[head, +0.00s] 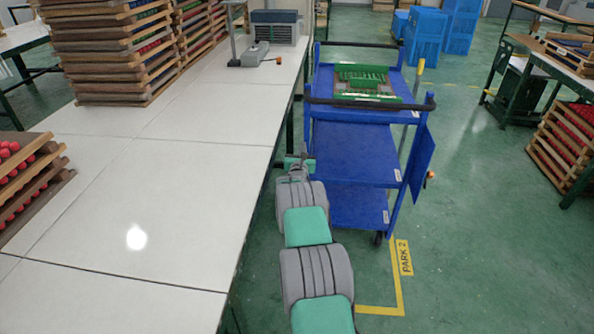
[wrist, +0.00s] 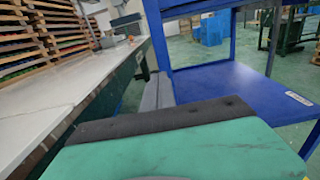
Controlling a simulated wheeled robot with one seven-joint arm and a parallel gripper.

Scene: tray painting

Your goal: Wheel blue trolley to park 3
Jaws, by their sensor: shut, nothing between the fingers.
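The blue trolley (head: 352,143) stands right of the long white table, with several shelves and a black push handle (head: 368,104) at its near end. Its lower shelf and a post also show at the right of the wrist view (wrist: 228,88). A yellow floor sign reading PARK 2 (head: 405,257) lies by its near right wheel. No park 3 sign is in view. My gripper (head: 300,162) is shut and empty, between the table edge and the trolley's near left post, below handle height. I cannot tell whether it touches the post.
The white table (head: 150,200) runs along the left, bearing stacked wooden trays (head: 112,50). A green tray (head: 362,80) lies on the trolley's top. Blue crates (head: 425,35) stand behind. A rack of trays (head: 565,145) stands at right. Green floor (head: 490,235) is clear at right.

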